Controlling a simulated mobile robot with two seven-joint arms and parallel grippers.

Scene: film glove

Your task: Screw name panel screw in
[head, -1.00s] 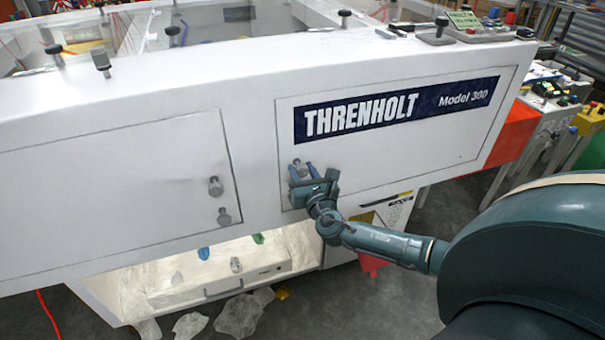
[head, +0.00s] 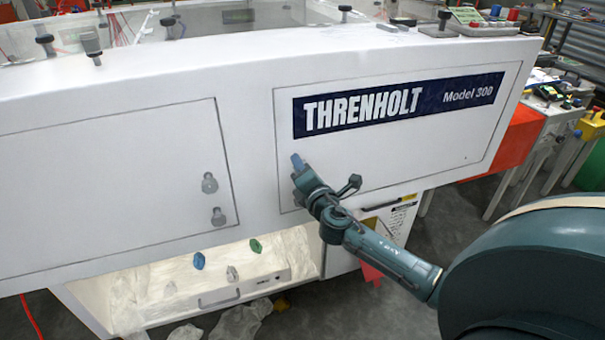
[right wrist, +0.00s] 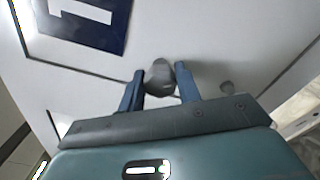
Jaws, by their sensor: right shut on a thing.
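The name panel (head: 420,150) is a white plate with the dark blue THRENHOLT Model 300 label (head: 400,104), set in the machine's white front. My right gripper (head: 298,163) is at the panel's left side, below the label's left end. In the right wrist view, the grey name panel screw (right wrist: 160,77) with a rounded knob head sits between the blue fingers of my right gripper (right wrist: 160,88), which is shut on it. In the head view the fingers hide the screw. I cannot tell how deep it sits. My left gripper is not in view.
Two grey knobs (head: 210,183) stick out at the right edge of the left panel (head: 110,190). Below is an open lit bay with a drawer (head: 240,290). Several black knobs stand on the top edge. An orange block (head: 510,140) is at the right.

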